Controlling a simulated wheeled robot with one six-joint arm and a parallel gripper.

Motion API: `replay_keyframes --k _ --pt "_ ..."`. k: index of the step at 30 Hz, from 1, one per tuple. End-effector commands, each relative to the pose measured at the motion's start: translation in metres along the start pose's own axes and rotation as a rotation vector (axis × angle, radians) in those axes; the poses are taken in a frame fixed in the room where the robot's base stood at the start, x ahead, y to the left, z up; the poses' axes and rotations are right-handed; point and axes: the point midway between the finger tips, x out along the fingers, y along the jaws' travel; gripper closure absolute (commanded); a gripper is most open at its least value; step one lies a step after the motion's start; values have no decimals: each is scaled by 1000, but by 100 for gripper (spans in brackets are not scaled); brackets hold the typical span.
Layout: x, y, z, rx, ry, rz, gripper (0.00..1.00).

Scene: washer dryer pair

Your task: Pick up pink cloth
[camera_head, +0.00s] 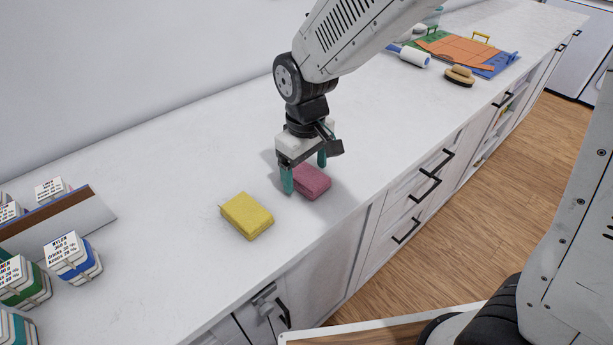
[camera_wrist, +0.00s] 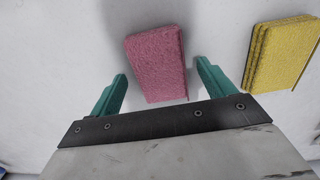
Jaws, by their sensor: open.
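The pink cloth (camera_head: 312,181) is a folded block lying on the white countertop. In the wrist view the pink cloth (camera_wrist: 157,64) lies between and ahead of the two teal fingers, with a gap on each side. My gripper (camera_head: 305,175) is open and points down at the cloth, one finger at the cloth's left and the other behind it in the head view. The open gripper also shows in the wrist view (camera_wrist: 160,88). I cannot tell the exact height of the fingertips above the counter.
A folded yellow cloth (camera_head: 246,216) lies close by on the left; it shows in the wrist view (camera_wrist: 281,54). Labelled stacks (camera_head: 72,258) and a brown-and-white board (camera_head: 62,222) are far left. A lint roller (camera_head: 408,56), brush (camera_head: 459,76) and coloured boards are at the back right.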

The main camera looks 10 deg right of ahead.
Motion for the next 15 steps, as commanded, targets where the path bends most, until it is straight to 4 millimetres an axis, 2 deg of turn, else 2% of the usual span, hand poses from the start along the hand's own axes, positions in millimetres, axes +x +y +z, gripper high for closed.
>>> replay_keyframes --k 2,7,8,15 --pt "0 0 0 0 0 0 18" --pt "0 0 0 0 0 0 63" --pt "0 0 0 0 0 0 66" --pt "-1 0 0 -1 0 0 66"
